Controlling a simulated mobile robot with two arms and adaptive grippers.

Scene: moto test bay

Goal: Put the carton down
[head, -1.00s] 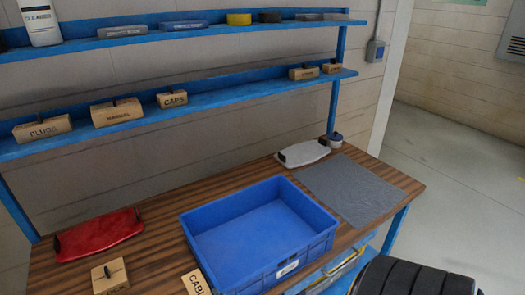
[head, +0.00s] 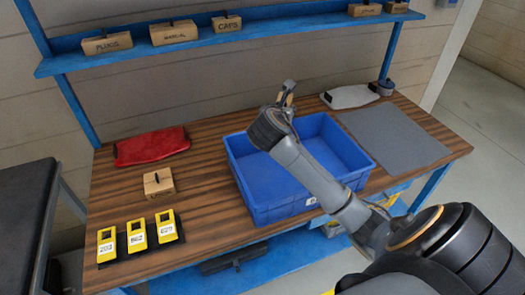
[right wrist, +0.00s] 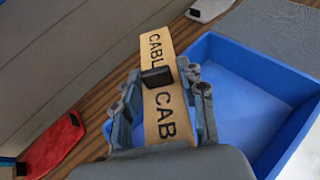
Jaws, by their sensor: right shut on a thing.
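The carton (right wrist: 166,115), a light-brown block marked "CABL…" with a dark grip on top, is between the fingers of my right gripper (right wrist: 165,92) in the right wrist view. The gripper is shut on it. In the head view my right gripper (head: 287,95) is above the back left part of the blue crate (head: 302,205), and the carton there is mostly hidden. The crate floor looks empty where it shows. It also shows beside the carton in the right wrist view (right wrist: 245,42). My left gripper is not in view.
On the wooden bench (head: 205,205) lie a red pad (head: 150,146), a small carton (head: 158,183), several yellow numbered units (head: 138,236), a grey mat (head: 395,138) and a white pad (head: 350,96). A blue shelf (head: 230,42) with boxes hangs behind. Bench between red pad and crate is bare.

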